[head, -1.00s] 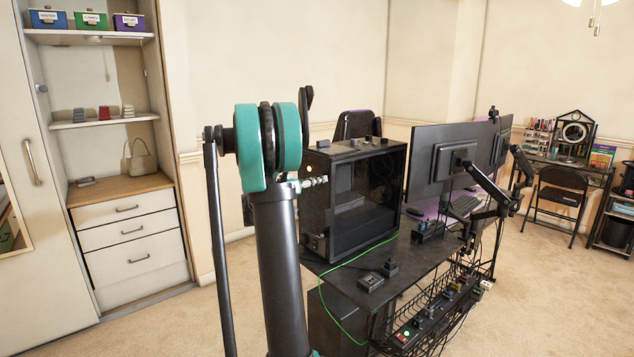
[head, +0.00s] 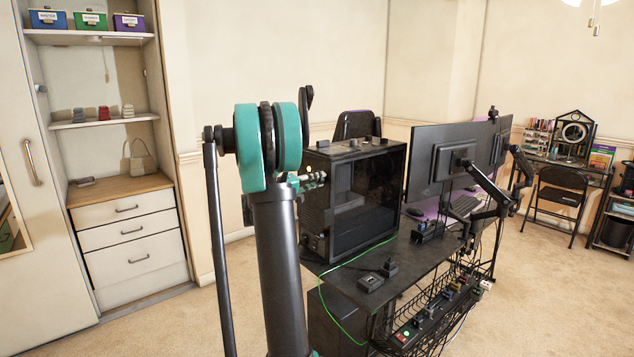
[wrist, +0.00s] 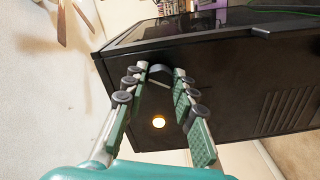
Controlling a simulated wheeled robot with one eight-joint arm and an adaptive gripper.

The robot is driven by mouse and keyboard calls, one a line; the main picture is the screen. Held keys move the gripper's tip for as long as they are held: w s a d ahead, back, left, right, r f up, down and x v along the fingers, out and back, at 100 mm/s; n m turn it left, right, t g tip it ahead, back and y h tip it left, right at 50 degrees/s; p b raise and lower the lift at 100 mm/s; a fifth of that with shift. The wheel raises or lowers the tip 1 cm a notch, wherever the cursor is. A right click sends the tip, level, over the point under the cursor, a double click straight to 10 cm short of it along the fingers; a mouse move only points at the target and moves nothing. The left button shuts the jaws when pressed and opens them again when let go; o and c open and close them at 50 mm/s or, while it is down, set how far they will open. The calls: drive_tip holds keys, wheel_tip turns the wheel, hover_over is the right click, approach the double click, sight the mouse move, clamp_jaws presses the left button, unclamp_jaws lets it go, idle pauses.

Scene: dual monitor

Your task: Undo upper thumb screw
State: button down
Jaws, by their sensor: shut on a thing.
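The black computer case (head: 352,205) stands on the desk, its dark glass side facing the head camera. My gripper (head: 325,177) is at its left face, near the upper corner. In the wrist view, my gripper (wrist: 160,72) has its green-padded fingers on either side of a small grey curved piece near the glass edge. I take this to be the upper thumb screw (wrist: 158,74); the fingertips partly hide it, and the jaws are shut on it. A similar small grey piece (wrist: 261,32) sticks out farther along that edge.
A round glowing spot (wrist: 158,122) shows on the case face between the fingers. Vent slots (wrist: 285,108) lie to the right. The monitors (head: 440,165) stand right of the case. A green cable (head: 335,268) runs over the desk (head: 400,265).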

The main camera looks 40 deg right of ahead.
drive_tip(key=n, duration=1.2)
drive_tip(key=shift+n, duration=0.4)
idle(0.3)
drive_tip(key=c, duration=1.2)
unclamp_jaws()
drive_tip(key=shift+r, duration=0.1)
drive_tip(key=a, duration=1.2)
drive_tip(key=shift+s, duration=0.45)
